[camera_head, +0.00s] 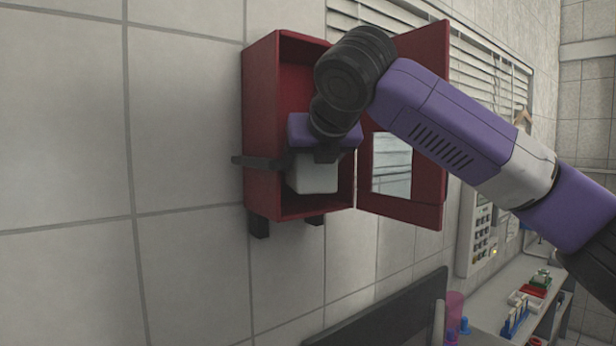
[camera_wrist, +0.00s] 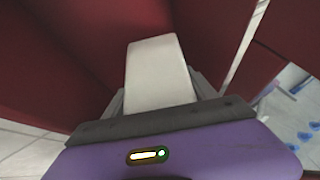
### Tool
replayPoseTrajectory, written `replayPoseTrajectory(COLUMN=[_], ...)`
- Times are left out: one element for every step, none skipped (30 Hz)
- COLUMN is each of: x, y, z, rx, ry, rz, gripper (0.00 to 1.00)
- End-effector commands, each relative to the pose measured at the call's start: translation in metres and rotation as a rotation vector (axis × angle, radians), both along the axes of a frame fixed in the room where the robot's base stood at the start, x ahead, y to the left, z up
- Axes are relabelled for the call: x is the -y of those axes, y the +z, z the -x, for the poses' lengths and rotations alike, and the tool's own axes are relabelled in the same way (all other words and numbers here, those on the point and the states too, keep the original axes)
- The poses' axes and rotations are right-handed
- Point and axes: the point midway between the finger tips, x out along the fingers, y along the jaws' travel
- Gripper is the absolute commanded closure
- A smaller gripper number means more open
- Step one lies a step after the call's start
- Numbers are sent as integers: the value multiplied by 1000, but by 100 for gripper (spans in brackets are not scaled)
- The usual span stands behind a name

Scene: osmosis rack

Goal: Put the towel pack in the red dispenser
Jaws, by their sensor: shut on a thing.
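The red dispenser (camera_head: 262,130) is a box on the tiled wall. Its door (camera_head: 425,190), with a window, stands open to the right. My gripper (camera_head: 312,170) is at the dispenser's open front, shut on the white towel pack (camera_head: 314,182). The pack appears within the box opening, in its lower part; I cannot tell whether it touches the floor of the box. In the wrist view the pack (camera_wrist: 157,72) extends forward from between my fingers, with red dispenser walls (camera_wrist: 60,50) around it. The pack's gripped end is hidden by my gripper.
Window blinds (camera_head: 485,75) are behind the door. A wall panel with buttons (camera_head: 478,235) is at the right. A bench with racks and small items (camera_head: 530,300) is at the lower right. A dark panel (camera_head: 390,315) is below the dispenser. The left wall is bare.

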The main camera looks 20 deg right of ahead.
Motion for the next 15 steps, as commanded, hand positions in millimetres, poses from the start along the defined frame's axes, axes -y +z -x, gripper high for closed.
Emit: replayPoseTrajectory(x=[0,1,0,0,0,-1,-1,-1,-1,-1,-1,-1,-1,-1,-1], y=[-5,-9,-15,-20,-24,-25,-27,-29,-31,-32,-32,-32,-33,-32,-33], z=[0,0,0,0,0,-1,-2,-3,-4,-4,-4,-4,-4,-4,-4], rx=[-1,-1,-1,-2,-2,-1,-1,-1,0,0,0,0,0,0,0], ry=[0,0,1,2,2,1,0,0,0,0,0,0,0,0,0], rz=[0,1,2,0,0,0,0,0,0,0,0,0,0,0,0], gripper=[82,82,82,82,82,82,82,82,82,82,82,82,82,82,82])
